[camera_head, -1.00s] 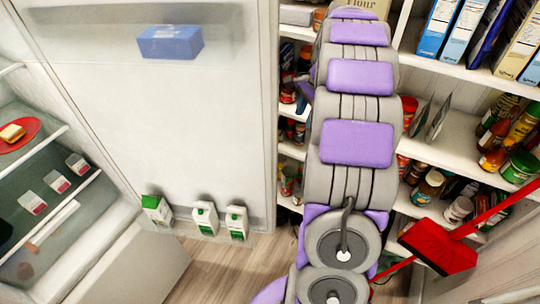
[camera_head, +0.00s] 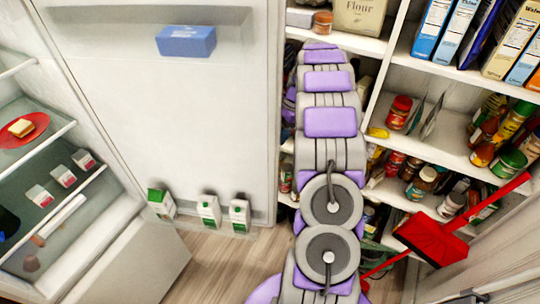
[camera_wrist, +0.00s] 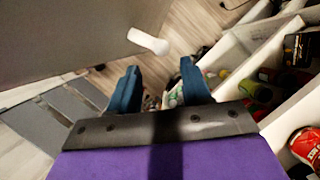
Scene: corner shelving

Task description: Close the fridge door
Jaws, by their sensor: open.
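The fridge door (camera_head: 160,110) stands open, its pale inner side facing me in the head view. It holds a blue box (camera_head: 186,41) on an upper shelf and white-green cartons (camera_head: 209,213) along its bottom. The open fridge interior (camera_head: 60,215) is at the left. My arm reaches forward just right of the door's free edge; my gripper is hidden in the head view. In the wrist view my gripper (camera_wrist: 159,66) is open, its two dark blue fingers apart with nothing clearly between them. A grey panel (camera_wrist: 70,30) with a white rounded bar (camera_wrist: 148,41) lies beyond the left finger.
Pantry shelves (camera_head: 450,135) with jars and boxes stand close on the right of my arm. A red broom or dustpan (camera_head: 435,240) leans at the lower right. A patch of wooden floor (camera_head: 225,255) is clear below the door.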

